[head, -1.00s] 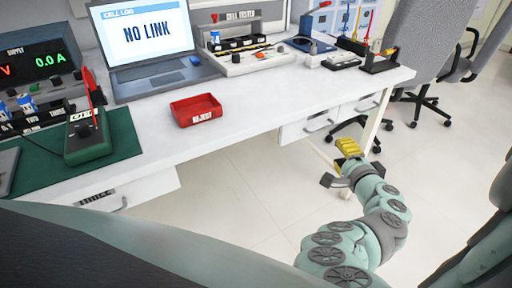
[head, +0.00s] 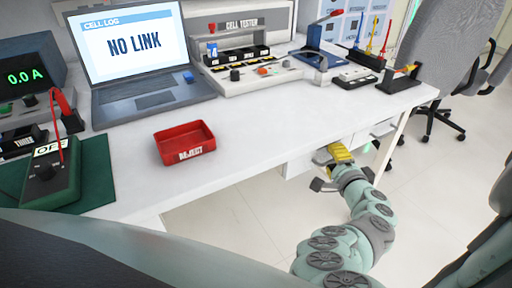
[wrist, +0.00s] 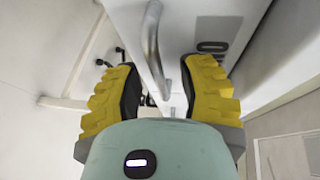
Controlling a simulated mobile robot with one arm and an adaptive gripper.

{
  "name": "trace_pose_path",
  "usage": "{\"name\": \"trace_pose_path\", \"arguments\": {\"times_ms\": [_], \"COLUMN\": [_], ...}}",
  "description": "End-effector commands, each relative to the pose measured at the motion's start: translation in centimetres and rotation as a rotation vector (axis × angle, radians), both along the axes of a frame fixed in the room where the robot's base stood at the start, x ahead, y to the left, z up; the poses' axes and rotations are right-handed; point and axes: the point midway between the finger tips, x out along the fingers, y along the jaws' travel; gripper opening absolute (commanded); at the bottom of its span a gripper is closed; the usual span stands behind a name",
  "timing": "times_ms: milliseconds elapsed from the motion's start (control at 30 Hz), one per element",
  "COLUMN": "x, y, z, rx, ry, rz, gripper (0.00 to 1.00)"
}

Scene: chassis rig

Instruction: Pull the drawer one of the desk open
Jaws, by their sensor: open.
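The white desk (head: 240,140) has white drawer fronts (head: 299,162) under its right part in the head view. My gripper (head: 334,154) is at these fronts and partly covers them. In the wrist view, my gripper (wrist: 160,92) is open, with its yellow fingers apart. A small dark label plate (wrist: 212,46) is on the white front. Its text is unreadable, so I cannot tell which drawer is one.
A red reject tray (head: 185,145), a laptop (head: 140,70) and a cell tester (head: 260,65) stand on the desk. A grey chair (head: 450,60) is at the right. The floor (head: 240,215) before the desk is clear.

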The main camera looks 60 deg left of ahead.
Motion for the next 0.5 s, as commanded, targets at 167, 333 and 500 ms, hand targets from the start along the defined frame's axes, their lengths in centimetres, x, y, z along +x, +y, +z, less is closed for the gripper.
{"name": "trace_pose_path", "arguments": {"times_ms": [167, 333, 500], "x": [0.04, 0.04, 0.03], "y": [-0.04, -0.04, -0.03], "z": [0.01, 0.01, 0.0], "rx": [0.0, 0.0, 0.0], "ry": [0.001, 0.001, 0.001], "rz": [-0.001, -0.001, -0.001], "gripper": [0.33, 0.16, 0.0]}}
